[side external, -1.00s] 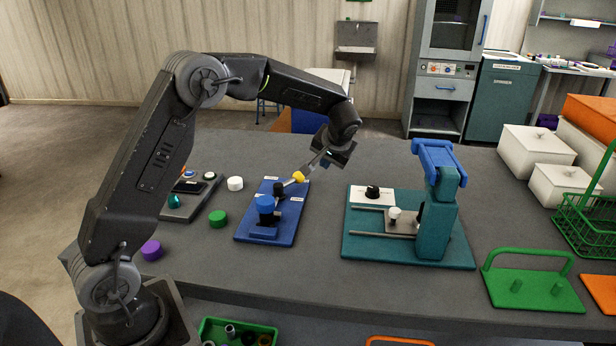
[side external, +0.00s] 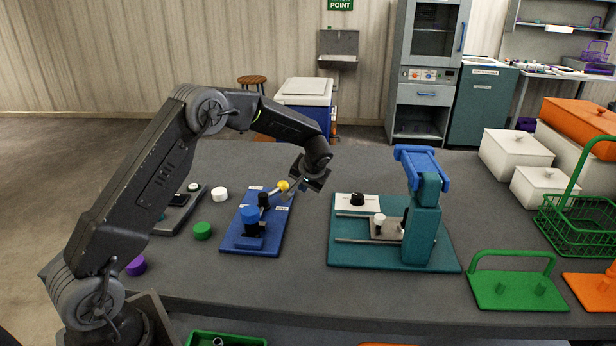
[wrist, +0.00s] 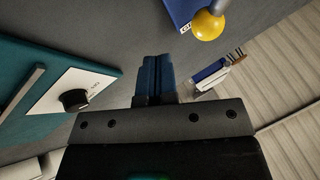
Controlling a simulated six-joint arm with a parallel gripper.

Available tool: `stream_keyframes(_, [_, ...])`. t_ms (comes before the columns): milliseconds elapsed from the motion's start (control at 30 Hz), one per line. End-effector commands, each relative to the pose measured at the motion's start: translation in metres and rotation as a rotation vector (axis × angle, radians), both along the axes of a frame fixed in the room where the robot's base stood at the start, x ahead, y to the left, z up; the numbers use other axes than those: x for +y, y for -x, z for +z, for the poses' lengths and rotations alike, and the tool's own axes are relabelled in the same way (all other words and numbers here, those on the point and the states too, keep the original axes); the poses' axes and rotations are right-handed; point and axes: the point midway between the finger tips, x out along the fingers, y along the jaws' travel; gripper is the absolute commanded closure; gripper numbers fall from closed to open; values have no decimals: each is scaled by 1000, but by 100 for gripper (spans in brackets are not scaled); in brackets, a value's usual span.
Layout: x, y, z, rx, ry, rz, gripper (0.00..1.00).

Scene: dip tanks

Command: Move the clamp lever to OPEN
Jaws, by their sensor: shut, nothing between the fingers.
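The clamp is a blue base plate (side external: 240,240) with a blue cap (side external: 249,214) and a black pivot. Its lever ends in a yellow ball knob (side external: 283,186) and points toward the back right of the plate. Small white labels on the plate are too small to read. My gripper (side external: 288,194) is close to the knob in the side view, its fingers partly hard to make out. In the wrist view my blue fingertips (wrist: 155,72) are together and empty. The yellow knob (wrist: 208,25) shows there to their upper right, apart from them.
A teal fixture (side external: 345,257) with rails, a black dial (side external: 357,199) and a blue-topped post (side external: 420,215) stands right of the clamp. Green (side external: 202,231), white (side external: 220,194) and purple (side external: 136,265) caps lie to its left. Bare bench separates clamp and fixture.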

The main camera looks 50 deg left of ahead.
Motion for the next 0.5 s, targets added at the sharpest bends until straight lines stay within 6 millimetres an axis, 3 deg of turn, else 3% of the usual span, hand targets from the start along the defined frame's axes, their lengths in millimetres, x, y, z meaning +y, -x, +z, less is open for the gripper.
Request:
stream_keyframes(67, [9,-2,-14,2,0,1,100])
stream_keyframes(200, [29,7,-15,0,0,3,100])
stream_keyframes(500, [43,12,-18,-2,1,0,100])
